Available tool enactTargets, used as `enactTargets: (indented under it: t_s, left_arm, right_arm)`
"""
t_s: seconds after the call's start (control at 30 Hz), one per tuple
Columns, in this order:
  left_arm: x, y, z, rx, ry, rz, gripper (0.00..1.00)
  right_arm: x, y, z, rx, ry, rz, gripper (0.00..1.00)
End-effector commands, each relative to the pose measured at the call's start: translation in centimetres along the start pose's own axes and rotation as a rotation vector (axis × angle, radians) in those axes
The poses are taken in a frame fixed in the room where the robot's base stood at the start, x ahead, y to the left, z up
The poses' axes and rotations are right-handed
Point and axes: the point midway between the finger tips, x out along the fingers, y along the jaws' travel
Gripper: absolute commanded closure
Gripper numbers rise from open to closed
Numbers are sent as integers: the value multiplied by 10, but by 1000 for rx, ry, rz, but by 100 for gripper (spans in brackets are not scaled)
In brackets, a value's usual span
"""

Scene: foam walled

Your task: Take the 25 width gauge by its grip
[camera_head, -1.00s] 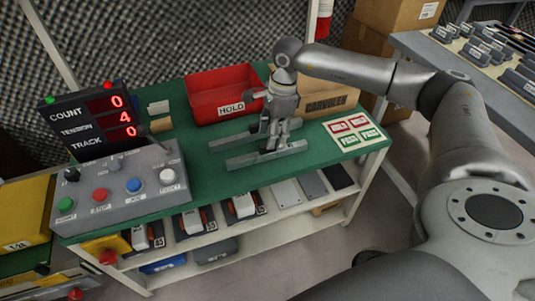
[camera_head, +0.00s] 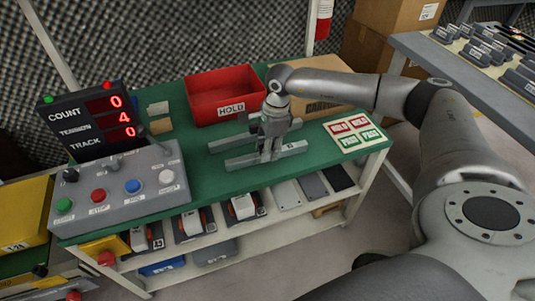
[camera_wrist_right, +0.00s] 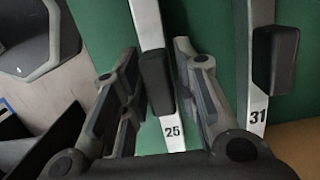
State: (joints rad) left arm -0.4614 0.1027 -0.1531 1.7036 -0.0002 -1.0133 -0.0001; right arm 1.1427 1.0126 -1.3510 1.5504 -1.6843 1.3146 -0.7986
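The 25 width gauge (camera_head: 240,162) is a long grey bar lying on the green table top, the nearer of two. In the right wrist view its label "25" and its black grip (camera_wrist_right: 156,83) show. My right gripper (camera_head: 266,157) points down over this gauge. In the right wrist view the gripper (camera_wrist_right: 157,90) is open, with one finger on each side of the black grip. A gap shows on the left; the right finger is very close, and I cannot tell if it touches. My left gripper is not in view.
The 31 gauge (camera_wrist_right: 262,60) lies parallel behind, close to my right finger. A red HOLD bin (camera_head: 225,95) and a cardboard box (camera_head: 318,108) stand at the back. A control console (camera_head: 120,185) is on the left, a label sheet (camera_head: 352,131) on the right.

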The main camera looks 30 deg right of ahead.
Motion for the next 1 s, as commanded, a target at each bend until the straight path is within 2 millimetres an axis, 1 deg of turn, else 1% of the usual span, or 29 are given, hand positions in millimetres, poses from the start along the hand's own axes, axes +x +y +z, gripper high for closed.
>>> enactTargets:
  t_s: [0.03,0.17,0.2,0.47,0.63,0.77,0.83,0.87,1.0]
  left_arm:
    - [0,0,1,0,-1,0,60]
    - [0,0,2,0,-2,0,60]
    - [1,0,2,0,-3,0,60]
    - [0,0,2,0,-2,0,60]
    - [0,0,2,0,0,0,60]
    - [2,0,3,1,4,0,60]
    - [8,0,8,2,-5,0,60]
    - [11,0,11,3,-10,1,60]
    - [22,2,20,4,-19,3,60]
  right_arm:
    - [0,0,0,0,0,0,82]
    - [0,0,0,0,0,0,99]
    - [0,0,0,0,0,0,100]
    - [-1,0,0,0,-1,-1,100]
    - [-8,0,2,0,-1,-1,100]
    - [-23,-1,4,0,-3,-4,100]
    - [-36,-1,6,0,-3,-4,100]
    - [-38,4,9,-3,-2,-2,100]
    - [-64,25,24,-7,-3,-2,100]
